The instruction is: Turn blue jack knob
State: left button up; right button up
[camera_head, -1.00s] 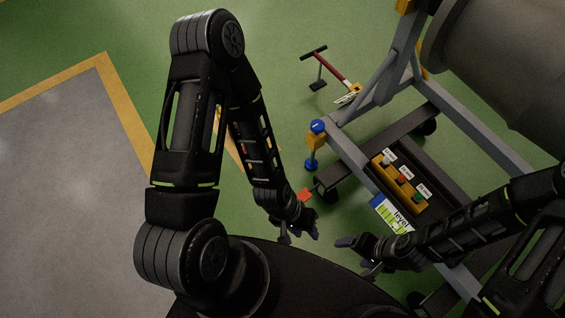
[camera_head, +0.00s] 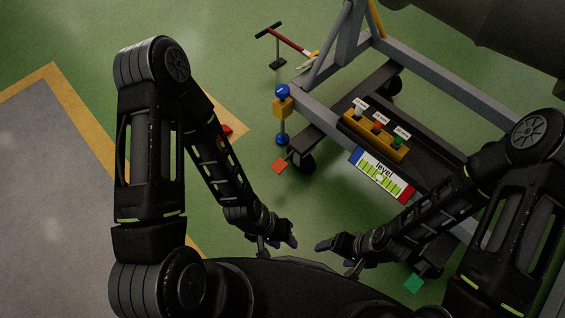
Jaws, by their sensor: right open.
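The blue jack knob (camera_head: 282,90) sits on top of a yellow jack block (camera_head: 283,107) at the near left corner of the grey engine stand (camera_head: 315,108). A second blue part (camera_head: 282,139) is at the foot of this jack. My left gripper (camera_head: 280,246) is below the jack in the head view, apart from it; its jaw gap is too small to make out. My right gripper (camera_head: 337,253) is open and empty, pointing left, apart from the knob and from the stand.
A yellow box with white, red and green buttons (camera_head: 376,135) and a level gauge (camera_head: 381,175) are on the stand. A red-handled tool (camera_head: 285,42) stands behind.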

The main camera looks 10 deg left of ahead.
aim_at(281, 91)
jog(key=k+l, duration=0.1)
jog(key=k, duration=0.15)
jog(key=z, duration=1.3)
jog(key=k+j, duration=0.15)
jog(key=k, duration=0.25)
jog(key=k+j, duration=0.15)
jog(key=k, duration=0.2)
jog(key=u, duration=1.4)
jog(key=i+j+u, duration=0.7)
jog(key=i+l, duration=0.05)
